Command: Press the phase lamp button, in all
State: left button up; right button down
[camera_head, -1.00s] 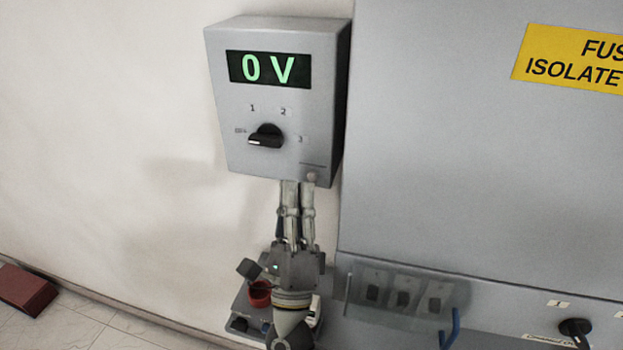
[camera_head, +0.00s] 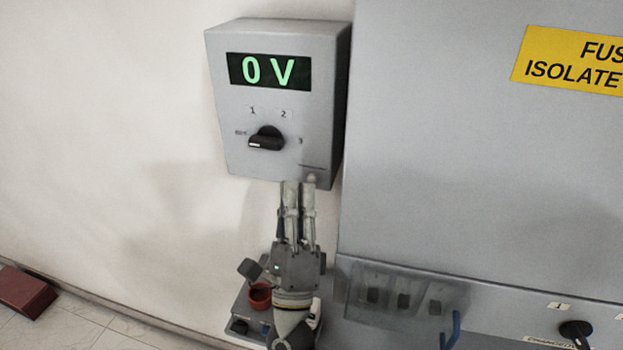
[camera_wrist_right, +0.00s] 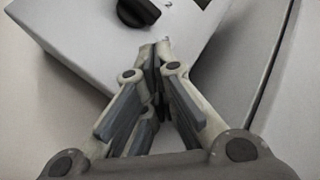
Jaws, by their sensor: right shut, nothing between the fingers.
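A grey wall box (camera_head: 230,120) with a green "0 V" display (camera_head: 268,71) and a black rotary knob (camera_head: 266,139) hangs on the wall. The knob's marked end points left. A small pale round button (camera_head: 312,179) sits at the box's lower right, under a short line of print too small to read. My right gripper (camera_head: 301,186) is shut and empty, its fingertips at the box's lower edge, by the button. In the right wrist view the closed fingertips (camera_wrist_right: 155,52) overlap the box (camera_wrist_right: 85,45) below the knob (camera_wrist_right: 138,10); I cannot tell whether they touch. My left gripper is out of view.
A large grey cabinet (camera_head: 450,130) with a yellow sign (camera_head: 570,60) stands close on the right. A ledge carries a clear cover (camera_head: 405,290) over switches and a blue hook (camera_head: 452,330).

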jog(key=shift+w, duration=0.1)
dwell(0.5)
jog(key=shift+w+d, duration=0.1)
jog(key=shift+w, duration=0.2)
jog(key=shift+w+d+b, duration=0.15)
jog(key=shift+w+b, duration=0.2)
jog(key=shift+b, duration=0.1)
dwell(0.5)
dwell(0.3)
jog(key=shift+s+a, duration=0.25)
jog(key=shift+s, duration=0.55)
jog(key=s, duration=0.1)
jog(key=s+a, duration=0.1)
jog(key=s, duration=0.2)
jog(key=shift+s+a, duration=0.3)
jog(key=shift+s, duration=0.05)
dwell(0.4)
